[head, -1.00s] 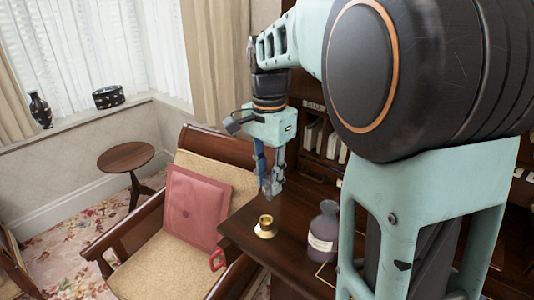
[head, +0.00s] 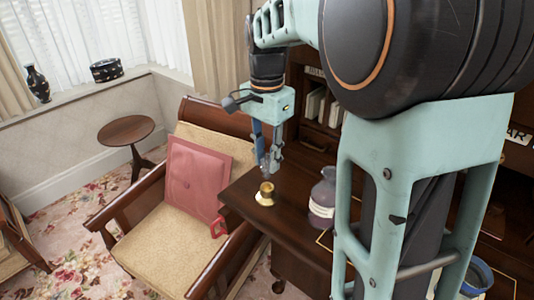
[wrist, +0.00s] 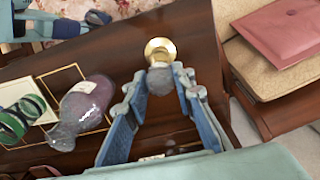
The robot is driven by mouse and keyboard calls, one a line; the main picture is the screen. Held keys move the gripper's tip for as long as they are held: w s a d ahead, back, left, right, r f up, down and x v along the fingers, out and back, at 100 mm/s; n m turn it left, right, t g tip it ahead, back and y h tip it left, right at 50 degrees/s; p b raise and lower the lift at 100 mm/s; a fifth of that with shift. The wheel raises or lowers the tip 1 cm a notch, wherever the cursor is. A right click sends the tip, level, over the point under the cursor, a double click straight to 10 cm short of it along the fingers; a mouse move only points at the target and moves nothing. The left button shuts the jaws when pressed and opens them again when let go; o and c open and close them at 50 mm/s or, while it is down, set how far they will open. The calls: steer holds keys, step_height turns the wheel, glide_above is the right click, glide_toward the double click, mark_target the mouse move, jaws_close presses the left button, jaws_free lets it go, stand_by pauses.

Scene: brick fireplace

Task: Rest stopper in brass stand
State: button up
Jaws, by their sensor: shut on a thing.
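The small round brass stand (head: 265,195) sits on the dark wooden desk top, near its left corner; it also shows in the wrist view (wrist: 158,46). My gripper (head: 270,168) is just above the stand. In the wrist view its blue fingers (wrist: 163,88) are shut on the greyish glass stopper (wrist: 160,83). The stopper lies right by the stand's near rim in that view and overlaps it. I cannot tell whether they touch. The stopper is hard to make out between the fingertips in the head view.
A dark purple-grey bottle (head: 323,196) with a white label stands right of the stand on the desk (head: 245,186). An armchair with a pink cushion (head: 194,180) is left of the desk.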

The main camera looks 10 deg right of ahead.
mark_target(267, 177)
steer(key=shift+f+b, duration=0.55)
steer(key=shift+f, duration=0.7)
steer(key=shift+f+b, duration=0.6)
steer(key=shift+f, duration=0.95)
stand_by(1.0)
steer(key=o, duration=1.1)
steer(key=shift+c, duration=0.2)
steer(key=shift+r, duration=0.1)
step_height(267, 177, up, 12)
steer(key=shift+f, duration=0.1)
